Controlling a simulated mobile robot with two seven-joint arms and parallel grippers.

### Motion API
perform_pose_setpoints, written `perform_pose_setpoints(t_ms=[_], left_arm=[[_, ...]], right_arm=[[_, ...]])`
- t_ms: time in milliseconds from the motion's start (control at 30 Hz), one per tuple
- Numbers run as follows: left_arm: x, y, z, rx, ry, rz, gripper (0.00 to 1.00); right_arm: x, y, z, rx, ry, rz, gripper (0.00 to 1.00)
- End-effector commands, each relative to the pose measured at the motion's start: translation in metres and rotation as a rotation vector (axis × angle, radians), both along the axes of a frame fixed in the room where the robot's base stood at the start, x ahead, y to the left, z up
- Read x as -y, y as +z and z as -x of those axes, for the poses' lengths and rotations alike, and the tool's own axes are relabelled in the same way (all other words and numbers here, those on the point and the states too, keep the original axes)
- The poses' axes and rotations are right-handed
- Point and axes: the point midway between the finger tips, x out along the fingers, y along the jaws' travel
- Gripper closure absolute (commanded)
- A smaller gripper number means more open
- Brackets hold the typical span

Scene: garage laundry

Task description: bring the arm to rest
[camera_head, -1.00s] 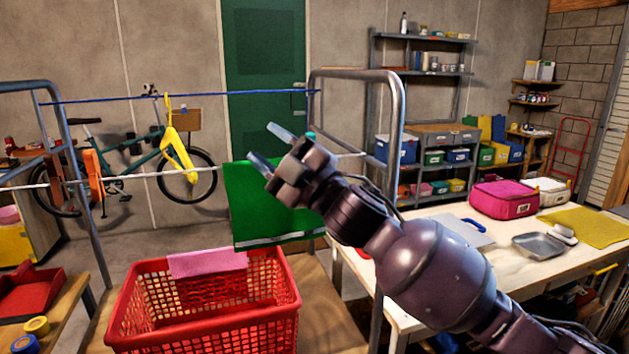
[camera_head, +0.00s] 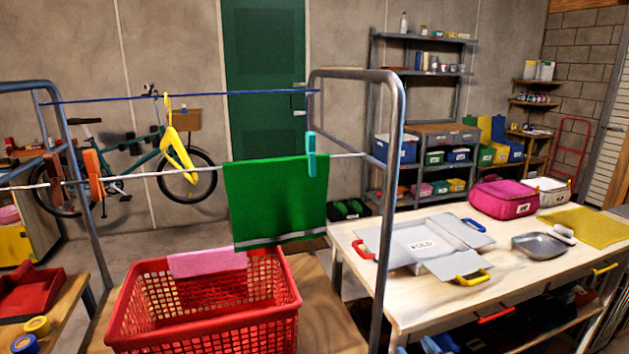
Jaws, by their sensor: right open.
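Neither of my grippers shows in the head view now, and no part of my arms is in sight. A green cloth (camera_head: 275,195) hangs over the white line of the drying rack (camera_head: 395,130). A teal clothespin (camera_head: 311,155) sits on the line at the cloth's right end. An orange clothespin (camera_head: 94,174) is on the same line further left.
A red basket (camera_head: 205,325) with a pink cloth (camera_head: 207,263) over its rim stands below the rack. To the right, a table (camera_head: 365,225) holds a grey folding board (camera_head: 385,240), a metal tray (camera_head: 538,247) and a pink bag (camera_head: 505,200).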

Motion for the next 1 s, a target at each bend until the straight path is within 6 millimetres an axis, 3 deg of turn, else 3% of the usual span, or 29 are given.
perform_pose_setpoints(t_ms=[33,300,533,700,1000], left_arm=[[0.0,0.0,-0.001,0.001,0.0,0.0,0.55],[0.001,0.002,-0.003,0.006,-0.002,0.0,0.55],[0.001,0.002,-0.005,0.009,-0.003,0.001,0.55],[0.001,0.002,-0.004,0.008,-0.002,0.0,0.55],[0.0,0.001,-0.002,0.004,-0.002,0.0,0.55]], right_arm=[[0.013,-0.022,0.017,-0.046,-0.033,-0.011,0.54],[0.066,-0.118,0.115,-0.279,-0.182,-0.036,0.54],[0.081,-0.171,0.193,-0.436,-0.247,-0.044,0.54],[0.085,-0.183,0.217,-0.482,-0.262,-0.041,0.54],[0.085,-0.185,0.219,-0.485,-0.262,-0.04,0.54]])
